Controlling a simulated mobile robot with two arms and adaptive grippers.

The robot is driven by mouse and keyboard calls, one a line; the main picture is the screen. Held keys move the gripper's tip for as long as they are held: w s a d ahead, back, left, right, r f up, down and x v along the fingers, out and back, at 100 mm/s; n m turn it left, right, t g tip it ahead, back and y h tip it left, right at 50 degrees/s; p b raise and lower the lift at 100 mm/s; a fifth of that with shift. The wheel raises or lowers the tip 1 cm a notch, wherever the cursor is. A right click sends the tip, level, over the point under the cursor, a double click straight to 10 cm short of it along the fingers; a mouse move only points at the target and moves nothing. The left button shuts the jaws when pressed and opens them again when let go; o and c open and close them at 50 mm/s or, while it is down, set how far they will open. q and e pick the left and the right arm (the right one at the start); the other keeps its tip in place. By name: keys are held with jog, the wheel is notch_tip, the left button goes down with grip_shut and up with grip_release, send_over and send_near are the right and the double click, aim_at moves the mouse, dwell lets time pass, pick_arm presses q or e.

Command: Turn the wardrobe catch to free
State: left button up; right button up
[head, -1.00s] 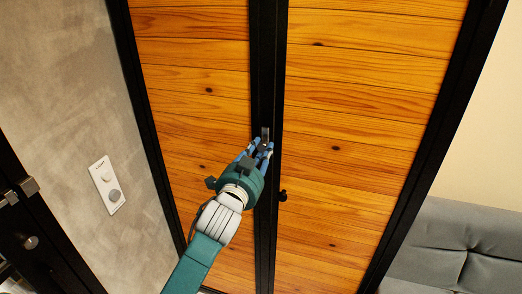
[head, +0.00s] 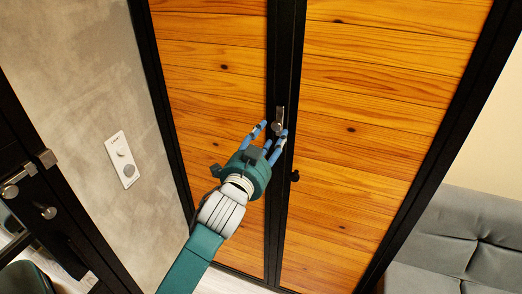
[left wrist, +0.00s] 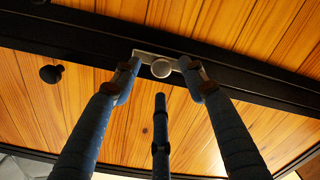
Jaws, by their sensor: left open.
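The wardrobe catch (head: 279,118) is a small silver plate with a round knob, on the black middle frame between the two wooden doors. In the left wrist view the catch's round knob (left wrist: 161,68) sits between two fingertips. My left gripper (head: 274,130) is open, with its blue fingers spread just below and around the catch. In the left wrist view my left gripper (left wrist: 160,75) has its third finger below the knob. I cannot tell whether any finger touches it. My right gripper is not in view.
A black door knob (head: 295,176) is on the right door, below the catch; it also shows in the left wrist view (left wrist: 50,74). A white switch plate (head: 122,160) is on the grey wall at left. A grey sofa (head: 455,240) stands at right.

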pick_arm(q)
jog(key=v, duration=0.8)
jog(key=s+a+f+n+g+y+b, duration=0.1)
jog(key=a+f+g, duration=0.1)
jog(key=f, duration=1.1)
jog(key=s+a+f+n+g+y, duration=0.1)
jog(key=a+f+n+g, duration=0.1)
jog(key=f, duration=1)
jog(key=s+a+f+n+g+y+b, duration=0.1)
jog(key=a+f+g, duration=0.15)
jog(key=f, duration=1.05)
jog(key=s+a+f+n+g+y, duration=0.1)
jog(key=s+a+f+g, duration=0.15)
jog(key=s+f, duration=0.6)
jog(key=s+a+f+n+g, duration=0.1)
jog(key=s+a+f, duration=0.3)
jog(key=f, duration=0.8)
jog(key=s+a+f+n+g, duration=0.1)
jog(key=s+f, duration=0.5)
jog(key=s, duration=0.6)
jog(key=s+a+f+n+g+y+b, duration=0.1)
jog(key=s+a+f+g, duration=0.2)
jog(key=s, duration=0.9)
jog(key=s+a+f+n+g+b, duration=0.1)
jog(key=s+a+f+n+g, duration=0.1)
jog(key=s+f, duration=0.6)
jog(key=s, duration=0.4)
jog(key=shift+a+f+y, duration=0.3)
jog(key=shift+a+f, duration=0.05)
jog(key=shift+f, duration=0.05)
